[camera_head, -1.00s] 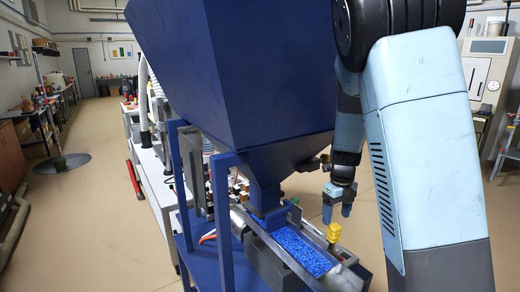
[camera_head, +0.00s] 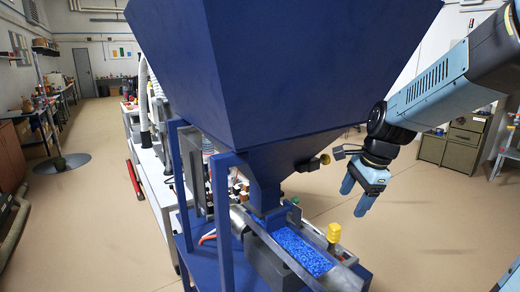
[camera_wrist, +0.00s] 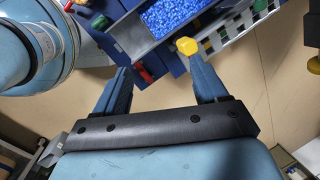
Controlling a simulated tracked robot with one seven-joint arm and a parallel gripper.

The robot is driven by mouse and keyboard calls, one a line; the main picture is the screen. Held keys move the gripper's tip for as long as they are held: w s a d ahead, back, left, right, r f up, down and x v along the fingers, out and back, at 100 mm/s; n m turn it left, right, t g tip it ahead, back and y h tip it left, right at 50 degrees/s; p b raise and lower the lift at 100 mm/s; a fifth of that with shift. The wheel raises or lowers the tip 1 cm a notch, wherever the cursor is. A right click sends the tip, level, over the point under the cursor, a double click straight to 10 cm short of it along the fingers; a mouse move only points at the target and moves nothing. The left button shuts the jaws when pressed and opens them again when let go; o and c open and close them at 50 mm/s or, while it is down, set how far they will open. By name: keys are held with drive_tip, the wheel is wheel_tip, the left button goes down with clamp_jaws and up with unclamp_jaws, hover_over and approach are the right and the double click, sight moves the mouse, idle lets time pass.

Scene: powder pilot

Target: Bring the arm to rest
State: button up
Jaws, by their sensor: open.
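My gripper (camera_head: 357,201) is open and empty in the head view, hanging in the air to the right of the blue hopper (camera_head: 280,75). A yellow knob (camera_head: 334,232) stands on the side of the trough below the hopper. In the wrist view the yellow knob (camera_wrist: 187,46) appears beyond the right fingertip; I cannot tell the gap between them.
A metal trough with blue granules (camera_head: 300,250) runs under the hopper. A small valve with a yellow end (camera_head: 318,161) sticks out from the hopper's right side. The floor (camera_head: 430,220) to the right is clear.

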drive_tip(key=s+r+n+t+h, duration=0.1)
drive_tip(key=s+r+n, duration=0.3)
drive_tip(key=s+n, duration=0.3)
drive_tip(key=s+r+n+t+h, duration=0.1)
drive_tip(key=s+r+n+t, duration=0.1)
drive_tip(key=s+r+n, duration=0.2)
drive_tip(key=s+n, duration=0.3)
drive_tip(key=n, duration=0.1)
drive_tip(key=shift+s+n+t, duration=0.3)
drive_tip(key=shift+s+n, duration=0.05)
drive_tip(key=shift+n, duration=0.05)
